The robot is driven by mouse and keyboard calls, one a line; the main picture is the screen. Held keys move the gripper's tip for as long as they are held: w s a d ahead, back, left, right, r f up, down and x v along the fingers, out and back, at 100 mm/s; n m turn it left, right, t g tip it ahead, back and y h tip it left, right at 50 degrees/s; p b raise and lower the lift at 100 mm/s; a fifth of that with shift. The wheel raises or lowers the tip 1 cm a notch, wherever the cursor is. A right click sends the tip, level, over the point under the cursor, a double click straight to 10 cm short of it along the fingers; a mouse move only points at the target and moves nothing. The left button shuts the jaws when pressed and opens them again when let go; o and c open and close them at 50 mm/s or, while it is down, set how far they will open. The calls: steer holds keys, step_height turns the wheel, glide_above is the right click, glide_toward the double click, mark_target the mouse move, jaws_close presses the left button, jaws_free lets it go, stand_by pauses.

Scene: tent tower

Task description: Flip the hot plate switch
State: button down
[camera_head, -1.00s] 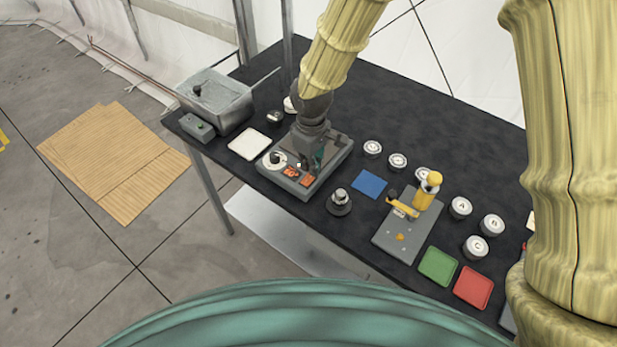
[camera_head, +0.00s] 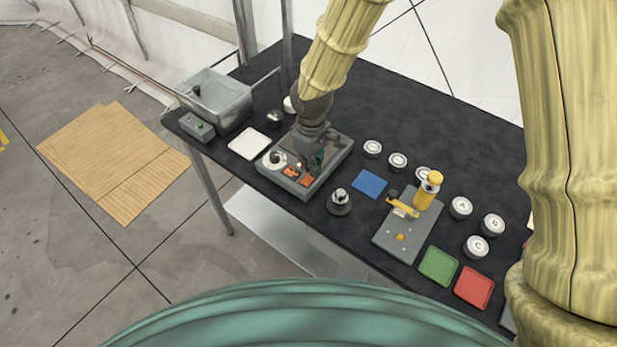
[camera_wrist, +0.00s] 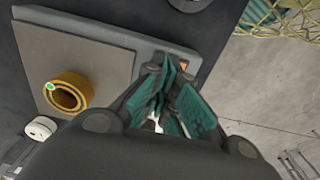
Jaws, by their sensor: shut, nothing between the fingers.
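The hot plate (camera_head: 335,158) is a grey box on the black table, with a white dial (camera_head: 274,158) and two orange-red switches (camera_head: 290,172) on its front panel. My gripper (camera_head: 308,167) is over that panel, pointing down, close to the switches. In the wrist view my gripper (camera_wrist: 172,105) is shut and empty, with its teal fingers together. A small orange patch (camera_wrist: 184,66) of a switch shows just beyond the fingertips; the fingers hide the rest. I cannot tell whether they touch it. A gold ring-shaped piece (camera_wrist: 68,92) sits on the plate top.
A white square tray (camera_head: 249,144) lies left of the hot plate, with a metal basin (camera_head: 217,97) beyond. A dark knobbed object (camera_head: 340,203) and a blue pad (camera_head: 369,184) lie to the right. Several white-lidded jars and a grey-based yellow device (camera_head: 427,190) stand farther right.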

steer(key=shift+f+b, duration=0.45)
steer(key=shift+f, duration=0.5)
stand_by(0.6)
steer(key=shift+r, duration=0.15)
steer(key=shift+r+p, duration=2.85)
steer(key=shift+r, duration=0.6)
